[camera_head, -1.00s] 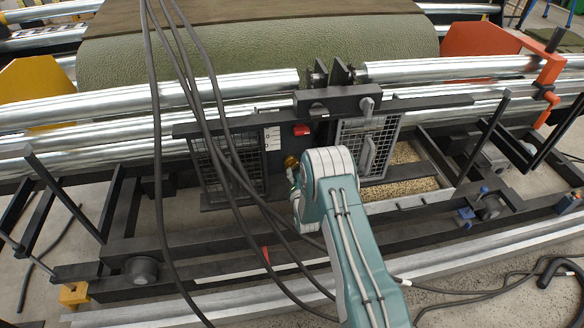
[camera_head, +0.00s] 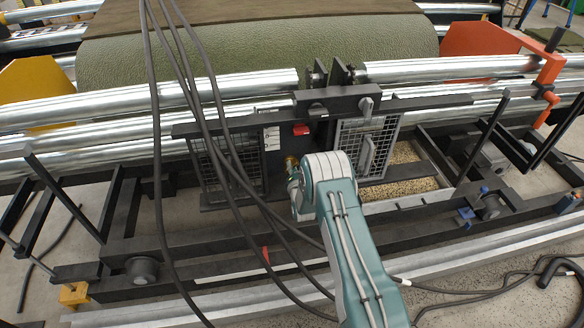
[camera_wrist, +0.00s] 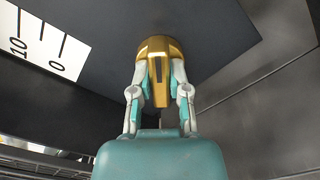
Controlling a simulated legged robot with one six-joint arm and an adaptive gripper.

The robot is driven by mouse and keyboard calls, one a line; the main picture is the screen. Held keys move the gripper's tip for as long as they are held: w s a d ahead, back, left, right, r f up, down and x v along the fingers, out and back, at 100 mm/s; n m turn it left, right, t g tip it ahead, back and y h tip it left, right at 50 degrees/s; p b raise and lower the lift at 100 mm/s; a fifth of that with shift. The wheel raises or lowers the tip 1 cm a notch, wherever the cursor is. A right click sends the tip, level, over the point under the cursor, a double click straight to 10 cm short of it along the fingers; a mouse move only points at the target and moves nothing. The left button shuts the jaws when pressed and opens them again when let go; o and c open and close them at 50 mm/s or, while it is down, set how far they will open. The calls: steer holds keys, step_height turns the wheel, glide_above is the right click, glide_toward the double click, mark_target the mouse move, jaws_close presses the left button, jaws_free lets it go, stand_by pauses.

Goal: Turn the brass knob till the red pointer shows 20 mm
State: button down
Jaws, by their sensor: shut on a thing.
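The brass knob (camera_wrist: 158,55) sits on a dark panel in the wrist view, with a dark slot on its front. My gripper (camera_wrist: 159,78) is shut on it, one finger on each side. In the head view the knob (camera_head: 291,162) shows small, just left of my wrist, and the fingers are partly hidden. A white scale (camera_wrist: 40,40) with marks 10 and 0 is at the upper left of the wrist view. The scale (camera_head: 271,138) is too small to read in the head view. A red block (camera_head: 301,129) is right of it; I cannot tell whether it is the pointer.
Wire-mesh guards (camera_head: 366,148) flank the dark panel. Black cables (camera_head: 212,120) hang in front of the left side. Metal rollers (camera_head: 230,86) and a green turf roll (camera_head: 260,45) lie behind. A dark frame rail (camera_head: 200,268) runs in front.

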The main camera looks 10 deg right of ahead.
steer(key=shift+m, duration=0.4)
